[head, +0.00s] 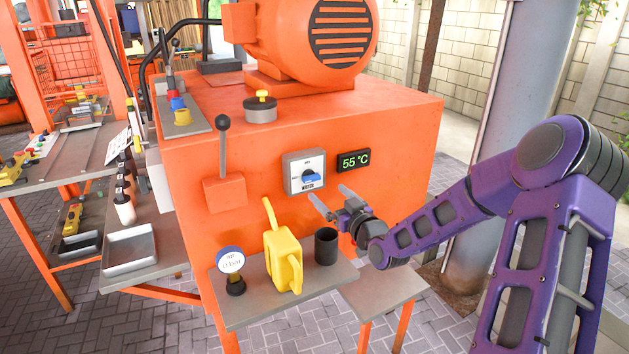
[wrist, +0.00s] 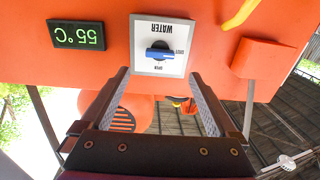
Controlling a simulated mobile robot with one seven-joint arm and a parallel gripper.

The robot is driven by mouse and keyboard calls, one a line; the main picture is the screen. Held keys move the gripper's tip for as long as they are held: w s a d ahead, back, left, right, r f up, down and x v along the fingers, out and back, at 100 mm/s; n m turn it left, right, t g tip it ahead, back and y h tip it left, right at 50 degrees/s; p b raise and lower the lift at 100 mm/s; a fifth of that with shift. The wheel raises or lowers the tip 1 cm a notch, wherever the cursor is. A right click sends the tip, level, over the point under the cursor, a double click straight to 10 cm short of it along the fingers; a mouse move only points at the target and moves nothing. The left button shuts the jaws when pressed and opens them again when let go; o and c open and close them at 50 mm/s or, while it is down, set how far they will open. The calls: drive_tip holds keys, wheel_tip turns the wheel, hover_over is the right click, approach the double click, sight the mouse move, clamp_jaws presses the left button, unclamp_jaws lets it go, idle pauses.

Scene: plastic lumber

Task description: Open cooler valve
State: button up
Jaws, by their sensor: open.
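The cooler valve is a blue knob (wrist: 160,57) on a white plate marked WATER, and it also shows in the head view (head: 311,177) on the orange machine's front. Its handle lies roughly horizontal, toward a small side label and not toward the OPEN mark. My gripper (head: 330,197) is open and empty, just below and right of the valve plate in the head view. In the upside-down wrist view, the fingers of my gripper (wrist: 158,78) point toward the plate, with the knob beyond the gap between their tips. The fingers appear apart from the knob.
A green display (head: 354,160) reading 55 °C is right of the valve. A lever box (head: 224,192) is left. Below, a shelf holds a yellow jug (head: 284,258), a dark cup (head: 326,246) and a gauge (head: 231,262), close under my gripper.

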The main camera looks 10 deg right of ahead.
sight(313, 179)
drive_tip(key=x, duration=0.9)
drive_tip(key=shift+s, duration=0.1)
drive_tip(key=c, duration=1.4)
